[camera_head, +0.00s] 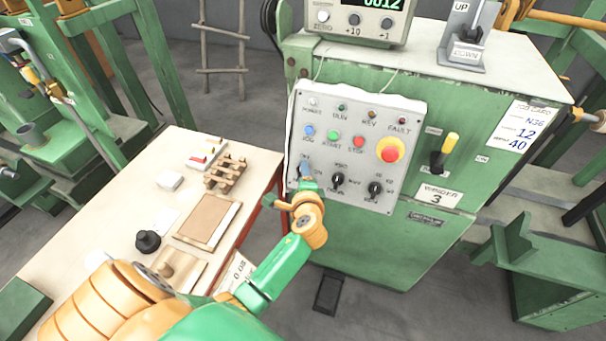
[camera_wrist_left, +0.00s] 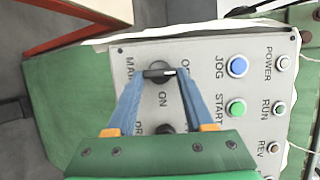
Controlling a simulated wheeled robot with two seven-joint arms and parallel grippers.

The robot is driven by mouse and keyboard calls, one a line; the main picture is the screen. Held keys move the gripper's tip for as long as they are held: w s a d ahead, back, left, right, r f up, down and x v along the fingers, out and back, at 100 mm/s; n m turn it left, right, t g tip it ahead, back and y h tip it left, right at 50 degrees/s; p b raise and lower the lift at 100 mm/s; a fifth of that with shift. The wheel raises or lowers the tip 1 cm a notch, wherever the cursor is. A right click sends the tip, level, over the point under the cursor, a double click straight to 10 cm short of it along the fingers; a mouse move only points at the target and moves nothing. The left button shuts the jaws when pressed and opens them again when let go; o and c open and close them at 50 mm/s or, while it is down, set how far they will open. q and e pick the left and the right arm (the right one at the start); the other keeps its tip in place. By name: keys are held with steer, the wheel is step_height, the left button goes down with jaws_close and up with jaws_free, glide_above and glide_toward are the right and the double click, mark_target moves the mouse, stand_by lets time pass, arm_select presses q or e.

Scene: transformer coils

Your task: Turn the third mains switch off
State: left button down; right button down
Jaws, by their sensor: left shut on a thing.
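The mains switch (camera_wrist_left: 158,73) is a dark rotary knob on the grey control panel (camera_head: 350,105) of the green cabinet marked WINDER 3 (camera_head: 440,196). In the left wrist view, the knob's bar lies level, its white mark toward the picture's right, the panel's top side. The ON label is below the knob there; another label starting with O is partly hidden by a finger. My left gripper (camera_head: 304,174) is at the panel's lower left. Its blue fingers (camera_wrist_left: 160,82) are shut on the knob, one each side. In the head view the gripper mostly hides the knob. My right gripper is out of view.
Two more black knobs (camera_head: 338,180) sit right of the mains switch. Above are START (camera_head: 333,136) and STOP buttons and a red emergency button (camera_head: 389,150). A yellow-handled lever (camera_head: 447,148) is farther right. A workbench (camera_head: 110,213) with small parts stands left.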

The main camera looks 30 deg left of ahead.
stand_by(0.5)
arm_select(q)
steer(key=shift+c, duration=1.4)
jaws_free()
steer(key=v, duration=0.7)
